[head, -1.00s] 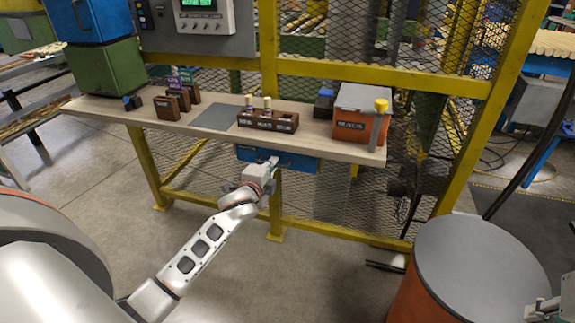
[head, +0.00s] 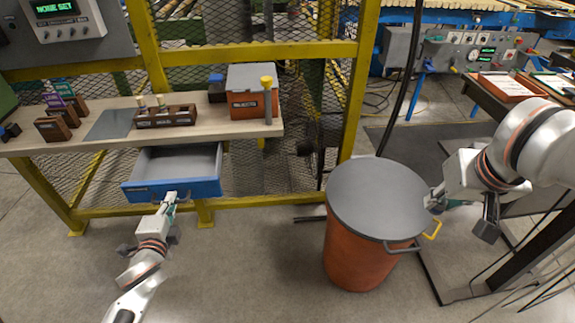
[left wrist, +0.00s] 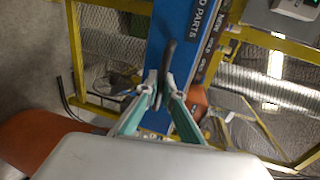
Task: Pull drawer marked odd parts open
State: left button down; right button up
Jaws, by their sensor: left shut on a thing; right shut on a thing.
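The blue drawer (head: 172,188) under the workbench is pulled out, and its grey inside shows. Its front fills the middle of the left wrist view (left wrist: 205,55), where the end of its label reads "PARTS". My left gripper (head: 170,198) is shut on the drawer's dark bar handle (left wrist: 168,62), which passes between its fingertips in the left wrist view (left wrist: 162,92). My right gripper (head: 433,201) is shut at the right rim of the grey drum lid (head: 378,196). What exactly it grips there is hard to see.
The orange drum (head: 352,250) stands right of the bench. On the bench top (head: 215,133) are a dark wooden rack (head: 166,118), a grey mat (head: 110,124) and an orange bin (head: 250,104). Yellow frame posts (head: 347,95) rise behind.

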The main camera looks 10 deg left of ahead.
pick_arm(q)
jog(key=shift+s+d, duration=0.1)
jog(key=shift+s, duration=0.5)
jog(key=c, duration=2.5)
grip_release()
jog(key=v, duration=1.2)
